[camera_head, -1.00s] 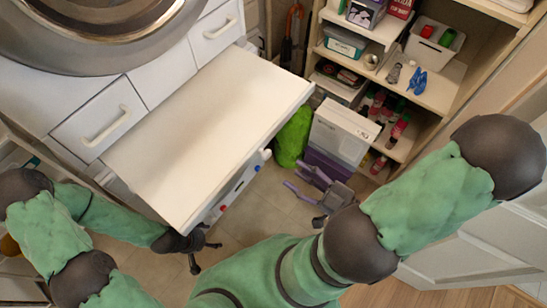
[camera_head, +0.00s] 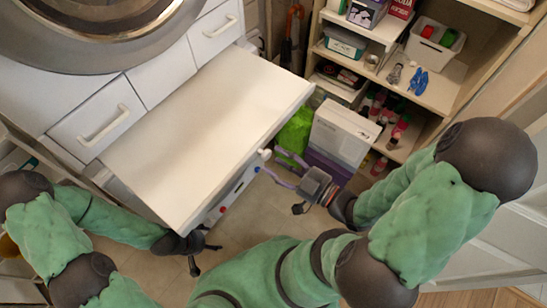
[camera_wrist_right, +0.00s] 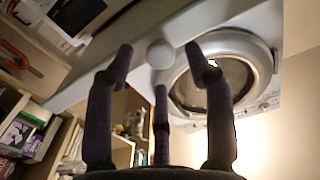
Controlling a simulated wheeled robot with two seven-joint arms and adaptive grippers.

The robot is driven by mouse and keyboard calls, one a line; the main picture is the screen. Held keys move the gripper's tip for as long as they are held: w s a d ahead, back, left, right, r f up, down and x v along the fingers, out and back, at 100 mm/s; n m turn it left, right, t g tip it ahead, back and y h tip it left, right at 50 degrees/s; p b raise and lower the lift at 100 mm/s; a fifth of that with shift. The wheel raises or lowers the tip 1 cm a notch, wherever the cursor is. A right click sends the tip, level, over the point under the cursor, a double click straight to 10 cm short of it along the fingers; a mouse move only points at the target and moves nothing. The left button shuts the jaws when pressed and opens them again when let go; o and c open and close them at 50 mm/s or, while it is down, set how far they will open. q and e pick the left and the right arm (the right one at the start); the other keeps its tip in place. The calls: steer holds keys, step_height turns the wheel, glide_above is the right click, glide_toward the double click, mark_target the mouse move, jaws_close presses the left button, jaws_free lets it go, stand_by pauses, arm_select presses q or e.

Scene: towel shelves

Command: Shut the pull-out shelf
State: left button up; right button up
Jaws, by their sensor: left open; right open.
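The white pull-out shelf (camera_head: 205,135) is extended from the cabinet under the round-doored machine. A round white knob (camera_head: 265,154) sticks out of its front face; it also shows in the right wrist view (camera_wrist_right: 160,54). My right gripper (camera_head: 270,162) is open in front of the shelf, its purple fingers pointing at the knob. In the right wrist view the knob appears between the spread fingertips; I see no clear contact. My left gripper (camera_head: 206,254) is open and empty, low beside the shelf's near front corner.
White drawers (camera_head: 100,118) with handles flank the shelf. A bright green item (camera_head: 296,128) and a white-and-purple box (camera_head: 343,132) stand on the floor right of it. A wooden shelving unit (camera_head: 440,92) with bottles and tools stands at the right. Tiled floor is open in front.

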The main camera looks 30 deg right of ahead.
steer(key=shift+x, duration=0.9)
jaws_close()
